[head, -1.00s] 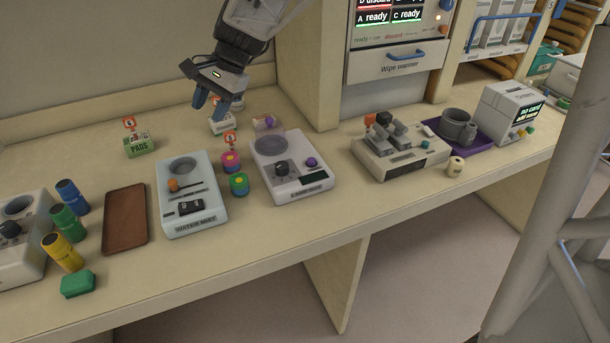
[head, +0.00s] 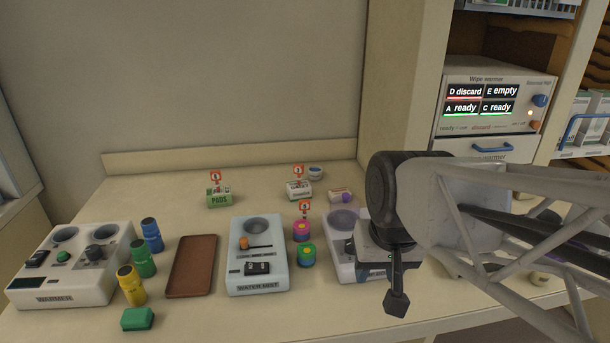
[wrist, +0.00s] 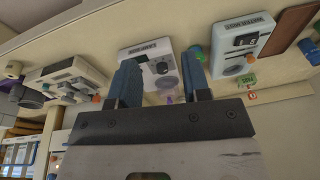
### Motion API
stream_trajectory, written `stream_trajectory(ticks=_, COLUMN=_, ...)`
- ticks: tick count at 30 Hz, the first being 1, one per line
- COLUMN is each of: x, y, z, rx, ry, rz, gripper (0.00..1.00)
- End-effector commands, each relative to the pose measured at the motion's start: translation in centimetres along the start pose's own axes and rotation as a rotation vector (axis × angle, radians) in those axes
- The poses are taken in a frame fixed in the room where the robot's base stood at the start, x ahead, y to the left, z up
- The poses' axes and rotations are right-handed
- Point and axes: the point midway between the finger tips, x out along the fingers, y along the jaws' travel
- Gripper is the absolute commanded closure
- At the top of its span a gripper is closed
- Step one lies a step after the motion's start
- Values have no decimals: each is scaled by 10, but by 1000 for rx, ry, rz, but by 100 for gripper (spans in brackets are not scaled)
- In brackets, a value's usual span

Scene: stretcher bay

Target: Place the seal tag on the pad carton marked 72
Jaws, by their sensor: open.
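A green carton marked PADS (head: 219,200) stands at the back of the counter with a red-topped card above it. It also shows in the wrist view (wrist: 245,79). A second, whitish carton (head: 299,193) with a similar card stands to its right. I cannot read a 72 on either one. A small pale item with a purple part (head: 341,197) lies right of the second carton; I cannot tell whether it is the seal tag. My gripper (wrist: 160,58) is open, with nothing between its blue fingers. In the head view my arm hides part of the right side, and the fingers are not clear.
A brown tray (head: 192,267), a water mist unit (head: 259,282) and a warmer (head: 100,283) stand along the front. Colored bottles (head: 143,260) stand beside the warmer. Stacked round tubs (head: 307,256) sit near a grey device (head: 343,262). The counter around the PADS carton is clear.

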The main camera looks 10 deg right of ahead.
Motion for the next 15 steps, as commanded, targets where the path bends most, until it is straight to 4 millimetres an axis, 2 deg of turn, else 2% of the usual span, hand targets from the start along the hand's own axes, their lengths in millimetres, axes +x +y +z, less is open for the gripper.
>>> stream_trajectory(ticks=3, x=2, y=8, z=17, rx=-48, ry=20, rz=30, gripper=56)
stream_trajectory(ticks=6, x=3, y=12, z=24, rx=-74, ry=29, rz=46, gripper=56)
stream_trajectory(ticks=15, x=4, y=14, z=27, rx=-85, ry=32, rz=53, gripper=56)
